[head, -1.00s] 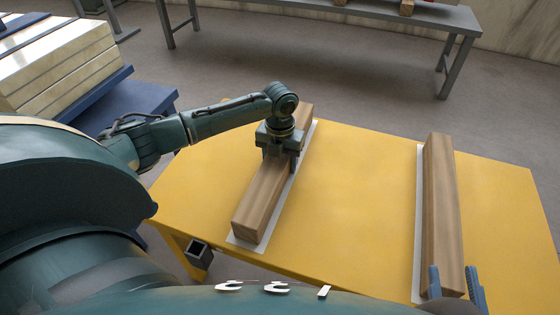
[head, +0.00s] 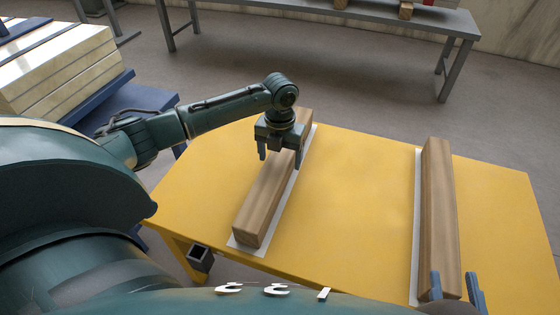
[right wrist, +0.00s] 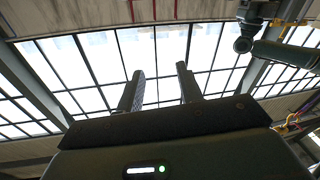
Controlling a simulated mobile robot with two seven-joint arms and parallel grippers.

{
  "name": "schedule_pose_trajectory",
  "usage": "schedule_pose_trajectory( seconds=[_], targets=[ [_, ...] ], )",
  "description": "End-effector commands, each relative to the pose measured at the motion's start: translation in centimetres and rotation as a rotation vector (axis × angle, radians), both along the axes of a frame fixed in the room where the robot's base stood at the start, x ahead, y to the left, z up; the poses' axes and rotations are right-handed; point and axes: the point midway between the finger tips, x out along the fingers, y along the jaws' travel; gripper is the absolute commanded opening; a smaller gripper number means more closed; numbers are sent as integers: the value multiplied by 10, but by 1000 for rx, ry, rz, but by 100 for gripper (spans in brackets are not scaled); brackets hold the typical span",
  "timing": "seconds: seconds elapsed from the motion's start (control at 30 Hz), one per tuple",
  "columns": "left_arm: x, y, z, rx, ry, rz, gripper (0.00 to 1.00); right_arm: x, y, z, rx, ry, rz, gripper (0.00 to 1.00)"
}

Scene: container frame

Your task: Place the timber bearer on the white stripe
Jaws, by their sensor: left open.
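A long brown timber bearer (head: 262,205) lies on the left white stripe (head: 291,191) on the yellow table. The stripe shows along its right side and at its near end; its left edge is hidden. My left gripper (head: 281,160) is open above the far half of this bearer, fingers pointing down, apart from it. A second timber bearer (head: 438,205) lies at the right, with another white stripe (head: 416,220) showing along its left side. My right gripper (head: 456,290) is open and empty in front of its near end; in the right wrist view (right wrist: 160,85) its fingers point towards the roof windows.
The yellow table (head: 355,210) is clear between the two bearers. A blue stand (head: 125,103) with stacked pale slabs (head: 65,75) is at the left. A grey bench (head: 430,17) stands beyond the table across the floor.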

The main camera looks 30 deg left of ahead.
Motion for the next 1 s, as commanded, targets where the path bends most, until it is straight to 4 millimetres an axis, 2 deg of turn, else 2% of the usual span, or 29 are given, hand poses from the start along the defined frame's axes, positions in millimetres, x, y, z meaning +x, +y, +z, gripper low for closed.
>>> schedule_pose_trajectory(
  seconds=[0.03, 0.2, 0.4, 0.57, 1.0],
  targets=[
    [1, 0, 18, 0, -4, -1, 76, 1, -2, 5, -2, 27, -9, 36],
    [1, 0, 54, 0, -3, -1, 76, 1, -6, 3, -7, 115, -30, 36],
    [1, 0, 79, 0, -1, 0, 76, 0, -9, 0, -11, 181, -42, 36],
    [0, 0, 85, -1, 0, 0, 76, 0, -9, -1, -14, 199, -44, 36],
    [0, 0, 85, 0, 0, -1, 76, 0, -9, -2, -13, 200, -45, 36]
  ],
)
